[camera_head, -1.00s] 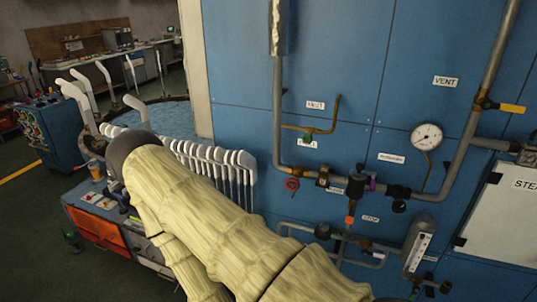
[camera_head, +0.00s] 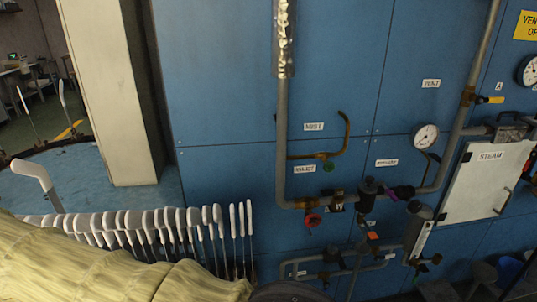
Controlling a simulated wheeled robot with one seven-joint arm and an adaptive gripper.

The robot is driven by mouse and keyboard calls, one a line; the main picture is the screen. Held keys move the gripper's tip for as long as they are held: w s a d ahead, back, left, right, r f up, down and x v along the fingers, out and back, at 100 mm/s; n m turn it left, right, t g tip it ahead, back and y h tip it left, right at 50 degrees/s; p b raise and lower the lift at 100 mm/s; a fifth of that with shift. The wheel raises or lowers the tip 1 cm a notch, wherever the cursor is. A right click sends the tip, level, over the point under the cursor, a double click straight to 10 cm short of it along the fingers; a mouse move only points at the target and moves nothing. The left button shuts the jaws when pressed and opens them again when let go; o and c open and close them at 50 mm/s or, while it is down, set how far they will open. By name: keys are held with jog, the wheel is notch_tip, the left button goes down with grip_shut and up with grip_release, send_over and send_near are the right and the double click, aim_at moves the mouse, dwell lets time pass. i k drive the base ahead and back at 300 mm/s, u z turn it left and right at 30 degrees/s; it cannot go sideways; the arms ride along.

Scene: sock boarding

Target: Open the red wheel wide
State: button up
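The red wheel (camera_head: 313,220) is a small round handwheel. It sits under the left elbow of the grey pipe on the blue wall panel, just left of a dark valve body. My arm, in a pale yellow ribbed cover, fills the lower left of the head view. Its dark end shows at the bottom edge, below and left of the red wheel and apart from it. My gripper's fingers are not in view. How far the wheel is turned cannot be told.
A row of white sock boards (camera_head: 160,225) stands left of the wheel. A green wheel (camera_head: 328,166), a pressure gauge (camera_head: 425,137), a yellow-handled valve (camera_head: 490,99) and lower pipes (camera_head: 340,265) surround it. A white STEAM panel (camera_head: 487,180) is at right.

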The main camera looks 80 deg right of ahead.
aim_at(311, 217)
jog(key=i, duration=1)
jog(key=z, duration=2.55)
